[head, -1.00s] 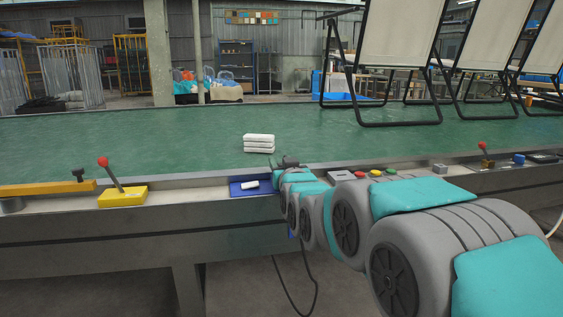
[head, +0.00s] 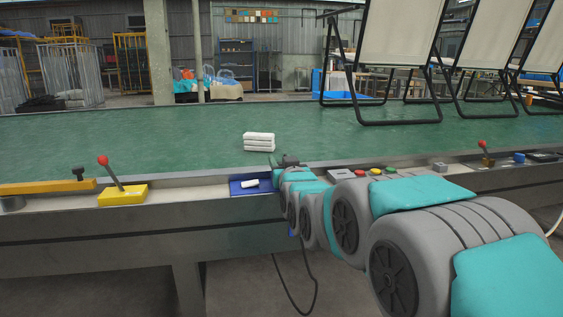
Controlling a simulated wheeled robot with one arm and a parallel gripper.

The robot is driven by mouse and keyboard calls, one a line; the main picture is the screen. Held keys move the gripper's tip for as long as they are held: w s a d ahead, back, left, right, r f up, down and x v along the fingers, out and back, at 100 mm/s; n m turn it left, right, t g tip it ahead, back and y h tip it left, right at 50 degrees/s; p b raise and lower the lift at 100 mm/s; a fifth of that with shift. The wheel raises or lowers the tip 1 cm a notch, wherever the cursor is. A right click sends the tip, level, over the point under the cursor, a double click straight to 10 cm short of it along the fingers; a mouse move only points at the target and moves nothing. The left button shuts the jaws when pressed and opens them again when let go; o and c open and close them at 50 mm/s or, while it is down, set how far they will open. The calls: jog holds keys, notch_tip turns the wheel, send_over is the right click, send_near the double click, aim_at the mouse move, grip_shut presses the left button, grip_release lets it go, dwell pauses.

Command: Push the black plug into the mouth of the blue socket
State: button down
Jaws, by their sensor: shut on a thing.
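My arm reaches from the lower right to the front edge of the workbench, and its links cover the place where it ends. My gripper and its fingertips are hidden behind them. The black plug does not show. A small blue piece (head: 291,233) peeks out beside my arm on the front of the bench; it may be part of the blue socket, but I cannot tell, and no mouth shows. A thin black cable (head: 315,285) hangs in a loop below it, its upper ends hidden by the bench and my arm.
A blue tray (head: 237,190) with a white piece lies on the bench edge (head: 190,188), left of my arm. A yellow lever box (head: 122,196) stands further left. Folded white cloths (head: 259,142) lie on the green top (head: 130,140). A button box (head: 342,175) sits right of my arm.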

jog(key=shift+c, duration=1.7)
grip_release()
jog(key=shift+s, duration=0.15)
jog(key=shift+v, duration=3.8)
